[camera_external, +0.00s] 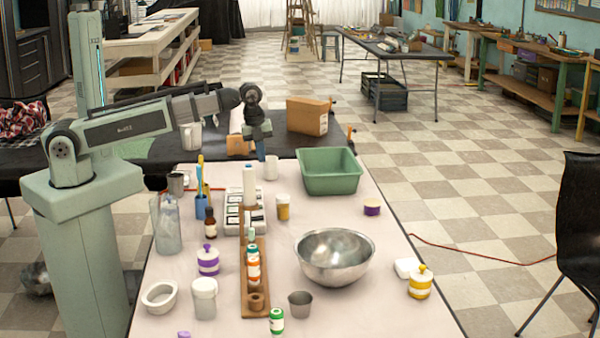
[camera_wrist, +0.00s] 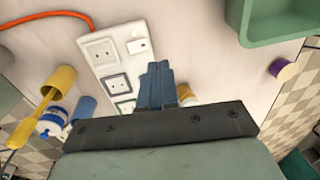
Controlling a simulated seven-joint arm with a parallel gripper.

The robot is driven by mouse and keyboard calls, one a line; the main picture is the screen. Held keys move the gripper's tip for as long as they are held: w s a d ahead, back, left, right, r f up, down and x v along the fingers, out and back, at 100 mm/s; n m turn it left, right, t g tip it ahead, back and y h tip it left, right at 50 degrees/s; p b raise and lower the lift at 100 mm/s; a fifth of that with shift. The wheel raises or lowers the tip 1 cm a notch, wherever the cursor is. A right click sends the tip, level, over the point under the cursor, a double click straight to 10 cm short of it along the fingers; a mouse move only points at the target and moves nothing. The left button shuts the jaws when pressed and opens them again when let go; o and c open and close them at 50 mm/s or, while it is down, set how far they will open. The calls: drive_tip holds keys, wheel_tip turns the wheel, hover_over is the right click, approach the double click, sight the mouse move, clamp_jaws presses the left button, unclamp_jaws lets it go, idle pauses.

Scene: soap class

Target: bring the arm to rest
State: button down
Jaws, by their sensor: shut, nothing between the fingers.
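My gripper (camera_external: 261,150) hangs from my outstretched arm above the far part of the pale table (camera_external: 390,280), fingers pointing down. Its blue fingers also show in the wrist view (camera_wrist: 158,72), pressed together with nothing between them. Below them in the wrist view lies a white socket strip (camera_wrist: 103,52). An amber jar (camera_wrist: 185,92) is partly hidden beside the fingers. The gripper appears clear of the objects on the table.
A green bin (camera_external: 328,183) stands right of the gripper. A blue cup (camera_external: 201,207) with tools, a wooden rack (camera_external: 257,301) with small bottles, and a steel bowl (camera_external: 334,258) stand nearer. A cardboard box (camera_external: 307,116) stands behind.

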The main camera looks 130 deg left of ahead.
drive_tip(key=shift+w+a+r, duration=0.1)
drive_tip(key=shift+w+r, duration=0.05)
drive_tip(key=shift+r, duration=1.1)
drive_tip(key=shift+w+a+r, duration=0.1)
drive_tip(key=shift+r, duration=1.15)
